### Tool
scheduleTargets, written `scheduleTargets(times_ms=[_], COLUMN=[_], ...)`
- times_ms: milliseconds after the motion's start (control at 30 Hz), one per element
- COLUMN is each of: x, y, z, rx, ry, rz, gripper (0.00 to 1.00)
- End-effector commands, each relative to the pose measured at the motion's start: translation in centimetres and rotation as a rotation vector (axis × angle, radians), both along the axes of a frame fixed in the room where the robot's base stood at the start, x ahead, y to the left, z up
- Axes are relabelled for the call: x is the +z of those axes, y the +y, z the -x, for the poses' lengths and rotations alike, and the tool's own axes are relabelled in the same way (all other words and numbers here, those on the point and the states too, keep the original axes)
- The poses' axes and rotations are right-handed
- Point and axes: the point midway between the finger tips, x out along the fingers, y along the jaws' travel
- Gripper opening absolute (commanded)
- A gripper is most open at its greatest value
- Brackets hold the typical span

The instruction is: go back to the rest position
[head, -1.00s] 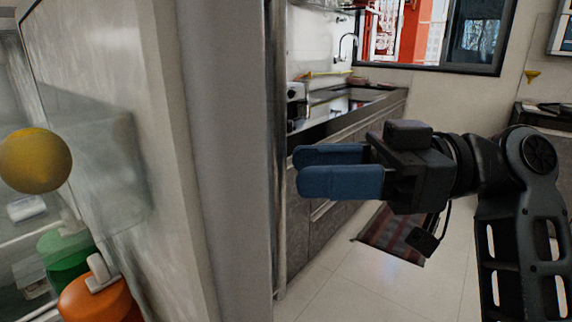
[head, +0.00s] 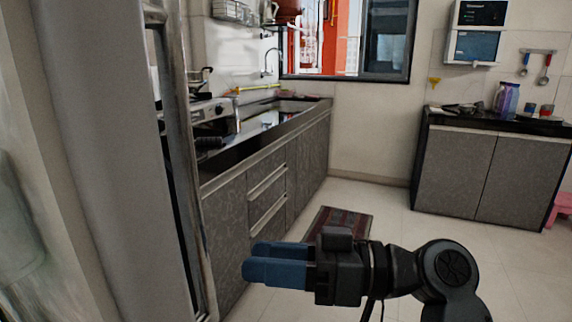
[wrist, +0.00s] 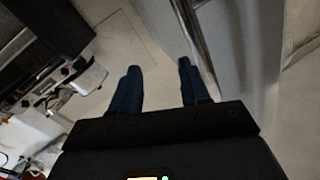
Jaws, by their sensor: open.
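My gripper (head: 256,263) has blue fingers and points left in the lower middle of the head view. Its fingers are apart and empty, with only floor between them in the wrist view (wrist: 158,85). In the head view it is in front of the grey lower cabinets, to the right of the upright metal edge (head: 185,170). No clay waterpot shows in the current frames.
A pale upright panel (head: 100,130) fills the left side. A long counter with a sink and stove (head: 215,115) runs along the left wall. A dark-topped cabinet (head: 490,175) stands at the back right.

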Motion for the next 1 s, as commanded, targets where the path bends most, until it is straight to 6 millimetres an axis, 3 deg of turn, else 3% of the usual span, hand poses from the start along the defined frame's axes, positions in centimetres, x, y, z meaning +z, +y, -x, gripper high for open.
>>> scheduleTargets(times_ms=[33, 200, 367, 500, 767, 1000], x=[-2.5, -9.4, -15.3, -19.4, -24.3, -24.6], y=[-0.4, -2.5, -5.4, -8.4, -14.5, -19.5], z=[0.3, 1.1, 3.2, 6.1, 13.4, 21.3], rx=[-0.072, -0.319, -0.543, -0.730, -1.040, -1.258], ry=[0.055, 0.198, 0.296, 0.353, 0.379, 0.312], rz=[0.007, 0.037, 0.076, 0.117, 0.212, 0.309], gripper=[0.46, 0.46, 0.46, 0.46, 0.46, 0.46])
